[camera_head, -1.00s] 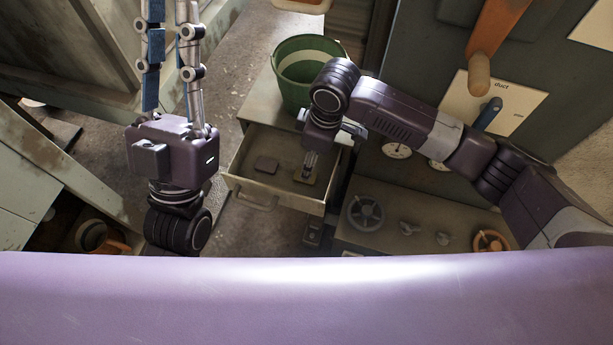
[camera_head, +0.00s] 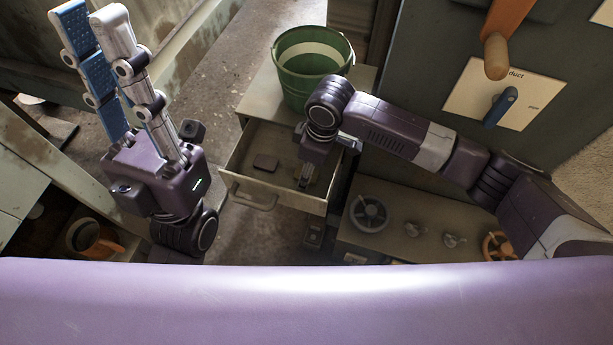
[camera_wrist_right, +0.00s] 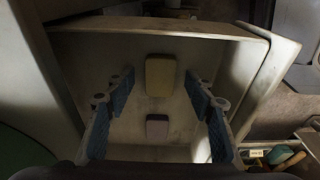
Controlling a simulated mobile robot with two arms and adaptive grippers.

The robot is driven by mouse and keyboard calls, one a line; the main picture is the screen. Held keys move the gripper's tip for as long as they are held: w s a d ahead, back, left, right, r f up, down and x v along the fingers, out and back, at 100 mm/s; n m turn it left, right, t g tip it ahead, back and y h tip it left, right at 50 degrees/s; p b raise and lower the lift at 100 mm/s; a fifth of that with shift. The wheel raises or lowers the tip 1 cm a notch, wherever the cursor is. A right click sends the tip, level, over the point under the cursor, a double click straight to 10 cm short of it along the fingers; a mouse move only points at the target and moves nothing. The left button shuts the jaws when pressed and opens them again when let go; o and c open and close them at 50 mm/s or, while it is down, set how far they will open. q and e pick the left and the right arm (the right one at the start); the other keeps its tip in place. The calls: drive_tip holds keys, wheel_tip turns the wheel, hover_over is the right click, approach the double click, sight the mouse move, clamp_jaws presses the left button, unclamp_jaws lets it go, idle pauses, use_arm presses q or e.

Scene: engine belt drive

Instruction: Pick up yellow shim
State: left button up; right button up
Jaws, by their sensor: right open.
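The yellow shim (camera_wrist_right: 160,75) lies flat on the drawer floor in the right wrist view, near the drawer's far wall. A dark, reddish shim (camera_wrist_right: 157,126) lies nearer in the same view; it also shows in the head view (camera_head: 265,163). My right gripper (camera_wrist_right: 160,85) is open and empty, its blue-padded fingers on either side of the yellow shim's line, above the drawer floor. In the head view my right gripper (camera_head: 306,178) points down into the drawer and largely hides the yellow shim. My left gripper (camera_head: 90,14) points up, open and empty, away from the drawer.
The open drawer (camera_head: 262,200) has raised walls around the shims. A green bucket (camera_head: 310,90) stands on the cabinet top just behind it. A panel with handwheels (camera_head: 370,212) lies to the right. An orange handle (camera_head: 497,45) hangs at the upper right.

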clamp_jaws()
idle(0.5)
